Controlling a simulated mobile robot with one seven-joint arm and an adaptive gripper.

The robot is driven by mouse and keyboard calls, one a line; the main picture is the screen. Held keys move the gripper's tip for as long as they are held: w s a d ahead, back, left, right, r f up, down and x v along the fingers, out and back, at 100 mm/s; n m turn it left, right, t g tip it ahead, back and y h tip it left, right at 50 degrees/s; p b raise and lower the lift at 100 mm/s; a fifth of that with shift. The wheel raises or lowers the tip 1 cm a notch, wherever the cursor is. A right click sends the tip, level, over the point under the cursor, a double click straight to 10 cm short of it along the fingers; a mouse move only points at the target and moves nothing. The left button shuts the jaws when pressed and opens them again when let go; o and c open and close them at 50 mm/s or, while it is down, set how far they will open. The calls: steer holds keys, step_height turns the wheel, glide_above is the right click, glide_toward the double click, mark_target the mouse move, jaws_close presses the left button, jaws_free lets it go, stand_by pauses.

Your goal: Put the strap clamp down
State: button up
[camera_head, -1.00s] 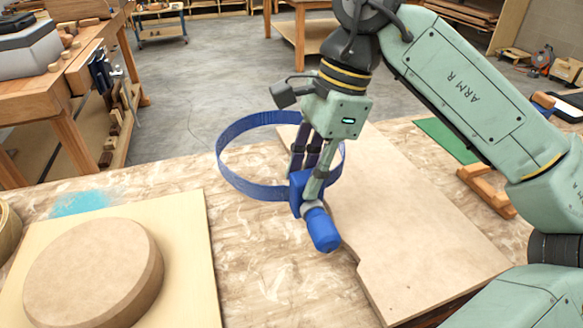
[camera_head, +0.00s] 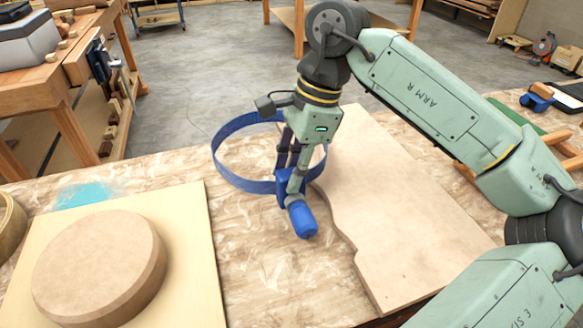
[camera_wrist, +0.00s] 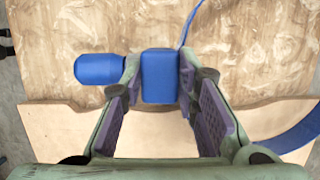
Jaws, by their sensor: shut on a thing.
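The strap clamp is a blue strap loop (camera_head: 236,180) with a blue body and a blue handle (camera_head: 301,219). My gripper (camera_head: 286,176) is shut on the clamp's body, with the handle pointing down and toward the front in the head view. In the wrist view the blue body (camera_wrist: 160,75) sits between the two fingers of my gripper (camera_wrist: 158,88). The handle (camera_wrist: 98,69) sticks out to the left there, and part of the strap (camera_wrist: 300,132) shows at right. The loop is over the workbench (camera_head: 262,265); I cannot tell whether it touches the top.
A round wooden disc (camera_head: 100,265) lies on a pale board (camera_head: 190,225) at left. A large curved-edge board (camera_head: 400,225) lies right of the clamp. A roll (camera_head: 8,225) stands at the far left edge. Bare bench top lies between the two boards.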

steer(key=shift+f+b, duration=0.35)
steer(key=shift+f, duration=0.1)
steer(key=o, duration=1.1)
steer(key=shift+r, duration=0.1)
steer(key=shift+c, duration=0.2)
steer(key=shift+r+p, duration=0.6)
steer(key=shift+p, duration=0.15)
steer(key=b+v, duration=0.1)
steer(key=v, duration=1.1)
